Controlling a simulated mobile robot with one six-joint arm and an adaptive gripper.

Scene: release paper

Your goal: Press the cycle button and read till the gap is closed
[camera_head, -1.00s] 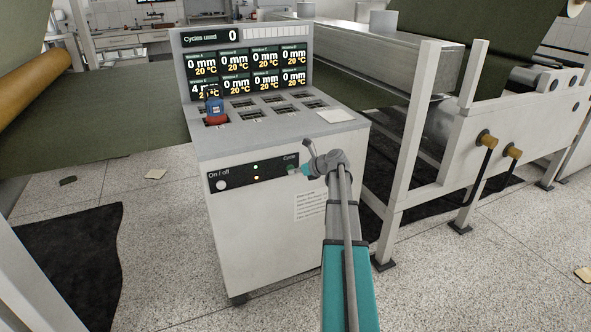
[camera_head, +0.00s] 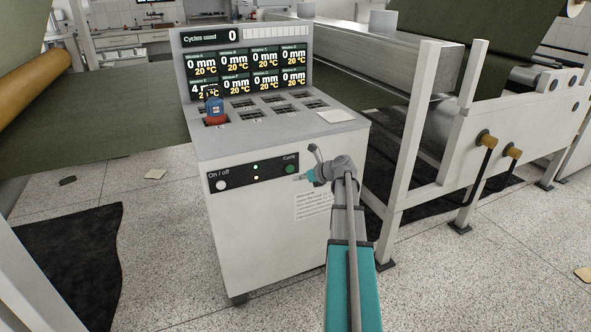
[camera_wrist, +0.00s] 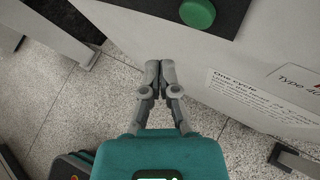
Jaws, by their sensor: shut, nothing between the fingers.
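The green cycle button (camera_head: 291,169) sits at the right end of the black panel on the white cabinet's front, under the word "Cycle". It also shows at the top of the wrist view (camera_wrist: 197,13). My gripper (camera_head: 299,178) is just below and right of the button in the head view, apart from it. In the wrist view my gripper (camera_wrist: 159,64) is shut and empty, its fingertips together below the button. The display (camera_head: 247,66) reads "Cycles used 0". One lower-left window reads 4 mm, partly hidden by a red and blue object (camera_head: 215,110); the others read 0 mm.
A white on/off button (camera_head: 221,185) is at the panel's left end, with two small lights between. A printed label (camera_head: 312,205) is on the cabinet front. A white machine frame (camera_head: 410,150) stands close on the right. Speckled floor is open in front.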

